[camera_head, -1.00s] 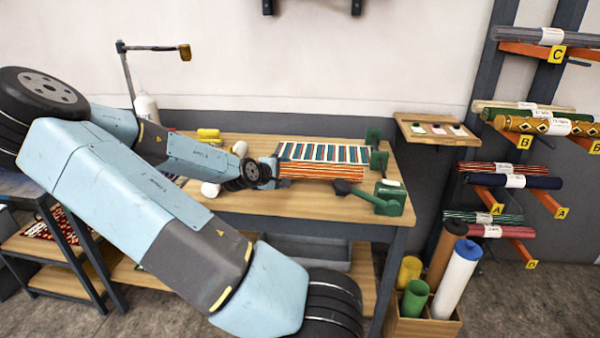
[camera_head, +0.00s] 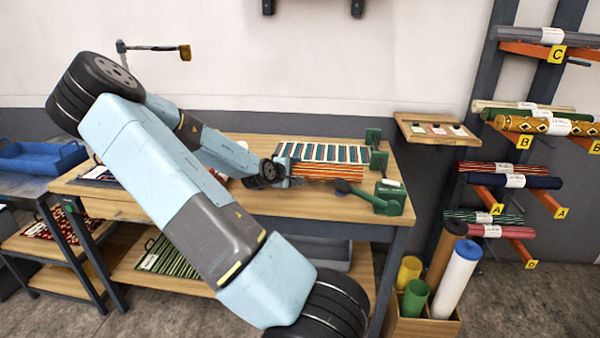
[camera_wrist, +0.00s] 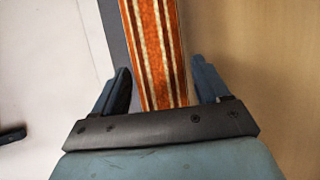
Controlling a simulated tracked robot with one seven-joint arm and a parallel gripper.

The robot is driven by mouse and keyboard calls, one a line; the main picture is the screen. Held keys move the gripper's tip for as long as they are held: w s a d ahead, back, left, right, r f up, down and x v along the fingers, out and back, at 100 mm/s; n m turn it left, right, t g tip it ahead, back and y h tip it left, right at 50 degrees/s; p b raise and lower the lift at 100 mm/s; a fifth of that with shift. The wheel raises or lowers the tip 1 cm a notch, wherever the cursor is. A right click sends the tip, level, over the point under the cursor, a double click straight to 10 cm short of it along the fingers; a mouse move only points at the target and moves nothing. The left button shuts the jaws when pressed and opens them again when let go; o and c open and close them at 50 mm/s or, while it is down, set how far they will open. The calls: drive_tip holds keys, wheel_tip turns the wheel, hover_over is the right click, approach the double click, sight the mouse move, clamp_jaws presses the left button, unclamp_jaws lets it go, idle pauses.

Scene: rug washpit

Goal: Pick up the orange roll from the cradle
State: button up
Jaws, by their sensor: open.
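The orange roll (camera_head: 325,171) has pale stripes and lies on the wooden table, in front of a flat striped rug. In the wrist view the roll (camera_wrist: 158,45) runs between the two jaws, with its near end hidden behind the palm bar. My gripper (camera_head: 288,171) is at the roll's left end. The wrist view shows my gripper (camera_wrist: 161,75) open, a jaw on each side of the roll, with a gap visible to the right. I cannot tell whether the left jaw touches. The cradle under the roll is not clearly visible.
A green crank stand (camera_head: 390,198) with a dark-knobbed handle (camera_head: 362,194) stands just right of the roll. The striped rug (camera_head: 322,153) lies behind it. A rack of rolls is at the right. The front of the wooden table (camera_head: 330,208) is clear.

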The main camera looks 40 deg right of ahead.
drive_tip(key=shift+x, duration=1.25)
drive_tip(key=c, duration=1.1)
drive_tip(key=shift+r, duration=0.25)
wheel_tip(320, 180, up, 2)
drive_tip(key=shift+w+r, duration=0.1)
drive_tip(key=shift+r, duration=0.15)
drive_tip(key=s+a+r, duration=0.6)
drive_tip(key=a, duration=0.1)
drive_tip(key=s+a+r, duration=0.3)
drive_tip(key=r, duration=0.1)
drive_tip(key=shift+a, duration=0.4)
